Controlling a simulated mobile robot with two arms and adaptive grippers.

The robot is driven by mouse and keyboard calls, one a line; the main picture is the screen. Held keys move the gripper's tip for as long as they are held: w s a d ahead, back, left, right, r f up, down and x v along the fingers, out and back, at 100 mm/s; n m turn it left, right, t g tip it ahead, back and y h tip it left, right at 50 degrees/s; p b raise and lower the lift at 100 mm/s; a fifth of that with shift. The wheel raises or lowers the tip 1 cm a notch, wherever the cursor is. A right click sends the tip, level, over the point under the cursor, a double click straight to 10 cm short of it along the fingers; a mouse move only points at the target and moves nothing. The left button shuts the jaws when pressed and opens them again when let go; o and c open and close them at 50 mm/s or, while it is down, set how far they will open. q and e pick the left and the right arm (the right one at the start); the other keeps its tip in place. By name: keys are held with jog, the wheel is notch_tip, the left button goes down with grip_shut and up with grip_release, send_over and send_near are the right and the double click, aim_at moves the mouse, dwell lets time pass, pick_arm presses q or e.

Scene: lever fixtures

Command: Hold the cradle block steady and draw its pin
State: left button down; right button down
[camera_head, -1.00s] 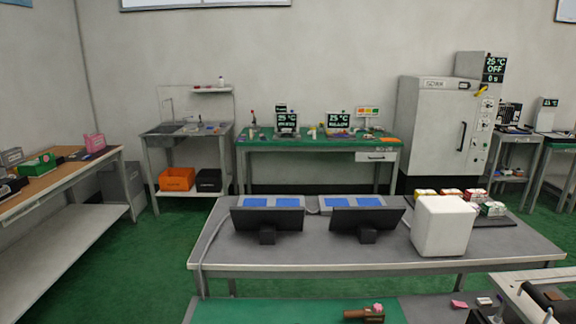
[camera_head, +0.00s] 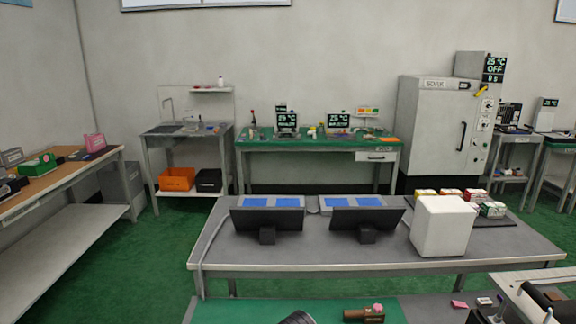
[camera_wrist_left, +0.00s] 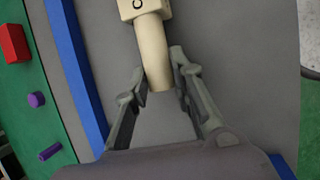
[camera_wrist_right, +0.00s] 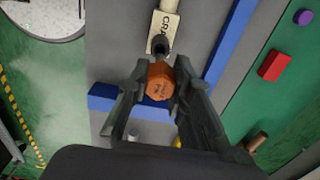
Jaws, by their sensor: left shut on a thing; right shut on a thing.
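The cradle block (camera_wrist_right: 163,32) is cream with dark lettering, part of which reads in the right wrist view. It also shows at the top of the left wrist view (camera_wrist_left: 130,9). My right gripper (camera_wrist_right: 158,72) is shut on an orange hexagonal knob (camera_wrist_right: 160,82), the head of the pin. A dark collar (camera_wrist_right: 160,47) lies between the knob and the block. How far the pin sits in the block is hidden. Neither gripper's fingers show in the head view.
Blue strips (camera_wrist_left: 78,70) border the grey surface. A red block (camera_wrist_right: 275,66) and a purple piece (camera_wrist_right: 303,17) lie on green beyond the strip. A brown piece with a pink top (camera_head: 364,314) lies on the near table. A grey table with monitors (camera_head: 267,221) stands behind.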

jog(key=shift+r, duration=0.15)
jog(key=shift+r, duration=1)
pick_arm(q)
jog(key=c, duration=1.3)
grip_release()
